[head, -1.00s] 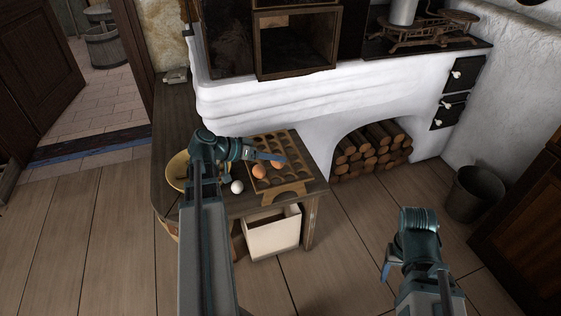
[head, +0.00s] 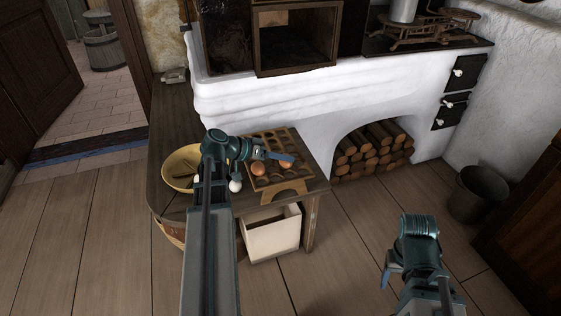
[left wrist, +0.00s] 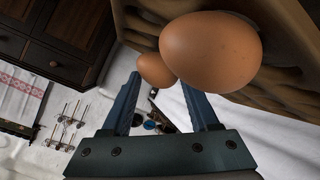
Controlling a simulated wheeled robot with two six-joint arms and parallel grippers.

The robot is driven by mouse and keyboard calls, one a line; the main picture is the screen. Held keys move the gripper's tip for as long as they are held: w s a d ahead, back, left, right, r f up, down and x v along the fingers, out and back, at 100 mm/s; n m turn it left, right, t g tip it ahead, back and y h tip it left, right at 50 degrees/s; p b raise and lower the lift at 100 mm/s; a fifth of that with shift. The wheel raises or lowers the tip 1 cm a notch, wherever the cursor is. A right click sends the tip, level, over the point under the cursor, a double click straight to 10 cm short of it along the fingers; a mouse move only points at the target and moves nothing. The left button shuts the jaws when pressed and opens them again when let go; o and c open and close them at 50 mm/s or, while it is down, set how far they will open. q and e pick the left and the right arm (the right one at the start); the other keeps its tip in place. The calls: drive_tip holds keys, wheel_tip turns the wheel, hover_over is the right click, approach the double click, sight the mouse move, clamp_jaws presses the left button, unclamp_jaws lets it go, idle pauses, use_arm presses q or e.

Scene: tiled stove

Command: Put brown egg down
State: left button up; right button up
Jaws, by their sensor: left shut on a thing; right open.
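My left gripper (head: 284,157) is shut on a brown egg (head: 288,163) at the right side of the wooden egg tray (head: 291,188). In the left wrist view this egg (left wrist: 154,70) sits between the fingertips. I cannot tell whether it touches the tray. Another brown egg (head: 258,169) sits in the tray, left of the held one; it looms large and close in the left wrist view (left wrist: 211,52). A white egg (head: 235,186) lies left of the tray, partly hidden by my left arm. My right gripper (head: 391,274) is open and empty, away over the floor.
A yellow bowl (head: 178,171) stands on the bench (head: 172,120) left of the tray, partly behind my left arm. A pale box (head: 273,238) stands under the bench. The white stove (head: 290,100) rises behind. Several tray hollows are empty.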

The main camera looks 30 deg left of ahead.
use_arm(q)
drive_tip(key=shift+f+b, duration=0.3)
drive_tip(key=shift+b, duration=0.1)
drive_tip(key=shift+s+f, duration=0.15)
drive_tip(key=shift+f, duration=0.1)
drive_tip(key=shift+r, duration=0.1)
